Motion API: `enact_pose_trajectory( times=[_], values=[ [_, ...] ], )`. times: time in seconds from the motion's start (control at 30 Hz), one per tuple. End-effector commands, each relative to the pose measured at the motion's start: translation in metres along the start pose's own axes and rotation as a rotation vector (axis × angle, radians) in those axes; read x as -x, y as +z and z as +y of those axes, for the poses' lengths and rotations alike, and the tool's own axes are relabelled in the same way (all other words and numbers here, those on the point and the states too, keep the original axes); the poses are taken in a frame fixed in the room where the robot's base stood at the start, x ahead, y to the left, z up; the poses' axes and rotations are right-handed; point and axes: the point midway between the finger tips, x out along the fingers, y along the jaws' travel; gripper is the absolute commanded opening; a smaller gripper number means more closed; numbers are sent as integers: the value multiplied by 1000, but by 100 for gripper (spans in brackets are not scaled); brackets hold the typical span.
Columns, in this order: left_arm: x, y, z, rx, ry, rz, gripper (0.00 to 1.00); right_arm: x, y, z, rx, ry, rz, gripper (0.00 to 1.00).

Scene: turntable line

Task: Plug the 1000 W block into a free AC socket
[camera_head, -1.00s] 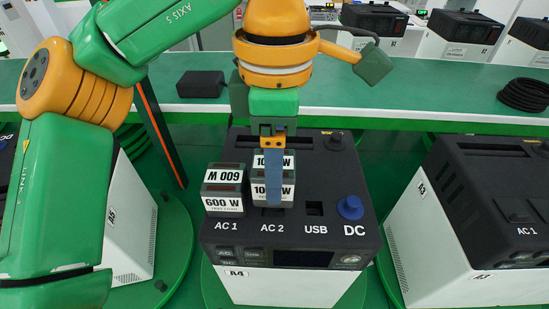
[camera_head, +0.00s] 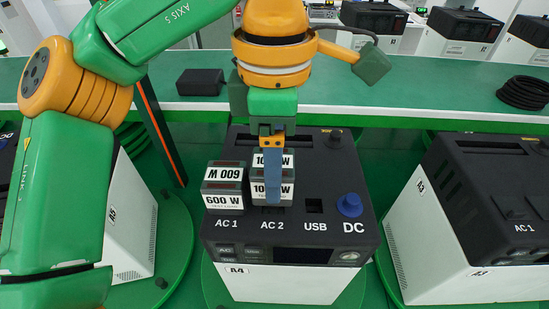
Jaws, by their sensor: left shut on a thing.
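The 1000 W block (camera_head: 258,191) is grey with white labels, partly hidden behind the blue finger of my left gripper (camera_head: 272,178). The left gripper comes down from above and is shut on the block. The block is right above or at the AC 2 socket of the power station A4 (camera_head: 315,160); I cannot tell whether it is seated. The 600 W block (camera_head: 222,190) stands over the AC 1 position, just left of the 1000 W block. My right gripper is not in view.
A blue round plug (camera_head: 350,205) sits at the DC outlet, and the USB port (camera_head: 314,206) is empty. Station A3 (camera_head: 500,190) stands to the right. A black box (camera_head: 201,82) and a coiled black cable (camera_head: 524,94) lie on the green bench (camera_head: 430,100) behind.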

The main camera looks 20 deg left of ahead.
Motion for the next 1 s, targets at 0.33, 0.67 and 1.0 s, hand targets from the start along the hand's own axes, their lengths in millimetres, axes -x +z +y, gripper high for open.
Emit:
enact_pose_trajectory(
  times=[0.33,0.67,1.0],
  values=[
    [-7,0,0,0,0,0,0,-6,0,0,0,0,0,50],
    [-13,0,0,0,0,0,0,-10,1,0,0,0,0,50],
    [-19,0,0,1,0,-1,0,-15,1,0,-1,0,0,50]
  ],
)
